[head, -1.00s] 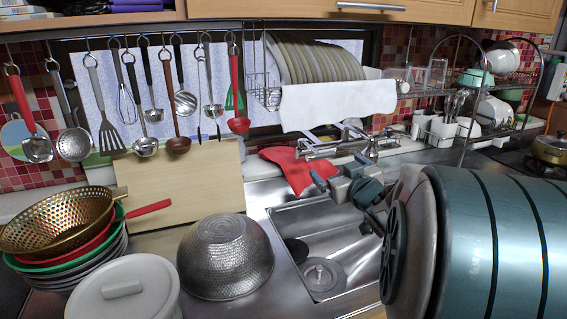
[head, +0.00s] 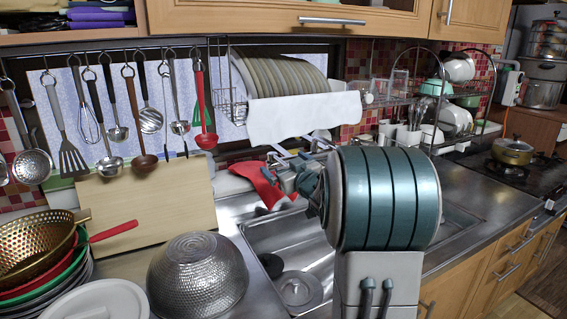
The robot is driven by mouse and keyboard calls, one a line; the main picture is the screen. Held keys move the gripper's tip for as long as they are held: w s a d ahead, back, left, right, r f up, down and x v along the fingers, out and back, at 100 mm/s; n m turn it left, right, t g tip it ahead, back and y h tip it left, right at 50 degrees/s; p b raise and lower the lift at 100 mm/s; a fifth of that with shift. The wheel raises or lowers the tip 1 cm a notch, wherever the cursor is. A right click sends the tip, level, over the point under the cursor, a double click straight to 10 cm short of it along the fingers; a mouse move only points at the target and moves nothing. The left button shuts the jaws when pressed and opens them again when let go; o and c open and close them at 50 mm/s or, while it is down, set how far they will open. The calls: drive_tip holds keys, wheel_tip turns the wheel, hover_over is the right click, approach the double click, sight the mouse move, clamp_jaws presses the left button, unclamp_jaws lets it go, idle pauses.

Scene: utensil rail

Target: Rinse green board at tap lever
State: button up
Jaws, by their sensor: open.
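A pale wooden board (head: 150,205) leans upright against the back wall below the hanging utensils. A green strip (head: 60,184) shows at its upper left, which may be the green board's edge; the rest is hidden. The chrome tap (head: 318,143) stands behind the sink, partly covered by my arm, and I cannot clearly pick out its lever. My arm hides part of the sink and tap.
The steel sink (head: 262,232) holds a drain cover. A hammered bowl (head: 197,278) sits left of it, and a brass colander (head: 35,240) on stacked bowls is farther left. Ladles and spatulas hang from the rail. A plate rack (head: 290,80) hangs above. Counter at right is clear.

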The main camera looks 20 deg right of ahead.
drive_tip(key=shift+w, duration=0.65)
